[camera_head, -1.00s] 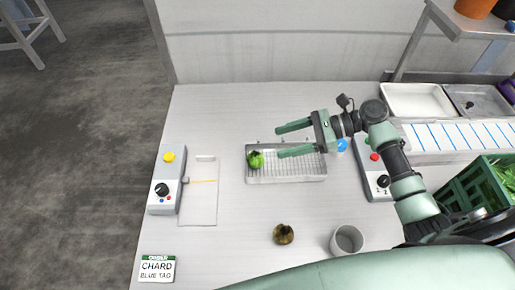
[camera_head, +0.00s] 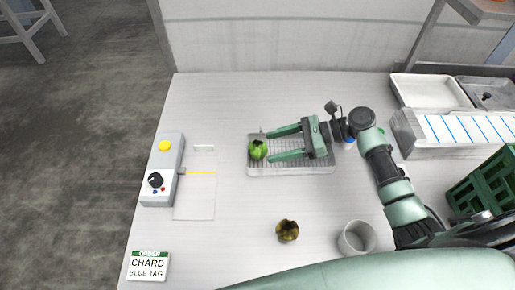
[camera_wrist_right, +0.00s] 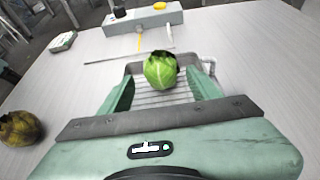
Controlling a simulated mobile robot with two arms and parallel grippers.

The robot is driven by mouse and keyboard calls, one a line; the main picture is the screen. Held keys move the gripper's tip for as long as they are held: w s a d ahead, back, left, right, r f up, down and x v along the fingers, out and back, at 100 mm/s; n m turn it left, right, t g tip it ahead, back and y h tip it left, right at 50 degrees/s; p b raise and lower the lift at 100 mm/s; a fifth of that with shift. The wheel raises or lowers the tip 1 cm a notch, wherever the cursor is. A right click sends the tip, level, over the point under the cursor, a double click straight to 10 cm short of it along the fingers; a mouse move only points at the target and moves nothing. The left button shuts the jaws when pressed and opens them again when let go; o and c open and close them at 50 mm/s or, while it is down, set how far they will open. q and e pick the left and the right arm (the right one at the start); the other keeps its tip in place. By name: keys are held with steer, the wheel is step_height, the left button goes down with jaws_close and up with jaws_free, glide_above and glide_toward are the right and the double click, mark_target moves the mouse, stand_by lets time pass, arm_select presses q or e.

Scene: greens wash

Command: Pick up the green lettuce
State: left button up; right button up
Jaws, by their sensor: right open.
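The green lettuce (camera_head: 258,149) is a small round bright green head at the left end of a metal wire-rack tray (camera_head: 320,171). It also shows in the right wrist view (camera_wrist_right: 161,70), with a dark patch on top. My right gripper (camera_head: 270,145) is open over the tray, its two green fingers pointing left. In the right wrist view the gripper's fingers (camera_wrist_right: 160,88) stand to either side of the rack, with the lettuce just ahead between their lines. I cannot tell if the fingertips touch it. My left gripper is not in view.
A brownish round vegetable (camera_head: 287,230) and a grey cup (camera_head: 357,238) stand in front of the tray. A control box (camera_head: 163,170) and a flat board (camera_head: 195,200) lie to the left, with an order card (camera_head: 149,265) nearer. A green crate (camera_head: 480,190) is at the right.

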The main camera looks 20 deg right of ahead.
mark_target(263, 149)
steer(key=p+x, duration=0.1)
steer(key=x, duration=0.3)
steer(key=shift+w+a+f, duration=0.1)
steer(key=shift+w+f, duration=0.05)
steer(key=shift+f, duration=0.05)
steer(key=c, duration=1.2)
